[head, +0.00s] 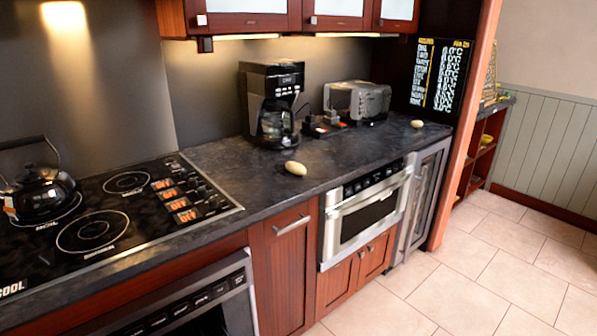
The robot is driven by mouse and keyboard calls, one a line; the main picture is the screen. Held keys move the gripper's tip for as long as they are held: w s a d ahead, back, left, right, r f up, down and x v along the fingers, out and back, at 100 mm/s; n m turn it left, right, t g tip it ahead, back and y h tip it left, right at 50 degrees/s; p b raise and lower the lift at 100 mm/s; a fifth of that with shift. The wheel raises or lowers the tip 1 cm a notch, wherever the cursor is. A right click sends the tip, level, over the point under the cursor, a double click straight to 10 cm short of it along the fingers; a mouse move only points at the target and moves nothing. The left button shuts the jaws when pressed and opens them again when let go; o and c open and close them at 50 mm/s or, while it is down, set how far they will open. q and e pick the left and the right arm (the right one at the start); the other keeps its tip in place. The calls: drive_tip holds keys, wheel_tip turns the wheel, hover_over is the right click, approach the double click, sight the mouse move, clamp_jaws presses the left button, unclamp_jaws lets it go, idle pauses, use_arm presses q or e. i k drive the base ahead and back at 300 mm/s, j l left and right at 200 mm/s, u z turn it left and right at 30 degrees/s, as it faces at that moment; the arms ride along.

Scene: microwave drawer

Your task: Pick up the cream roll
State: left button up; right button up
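A small cream-coloured oval item (295,168), which looks like a roll, lies on the dark stone counter (240,185) near its front edge, to the right of the stove. A second, smaller-looking pale oval item (417,124) lies farther right on the counter, near the toaster. I cannot tell for sure which of the two is the cream roll. Neither of my grippers shows in the head view.
A black coffee maker (272,100) stands behind the nearer oval item, and a silver toaster (357,100) is to its right. A kettle (38,190) sits on the stove (120,225). A closed microwave drawer (365,215) is below the counter. The tiled floor (470,265) is clear.

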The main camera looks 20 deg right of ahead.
sight(297, 169)
drive_tip(key=k+l, duration=0.1)
drive_tip(key=l, duration=0.25)
drive_tip(key=k+l, duration=0.1)
drive_tip(key=l, duration=0.25)
drive_tip(key=k+l, duration=0.1)
drive_tip(key=l, duration=0.25)
drive_tip(key=k+l, duration=0.1)
drive_tip(key=l, duration=0.25)
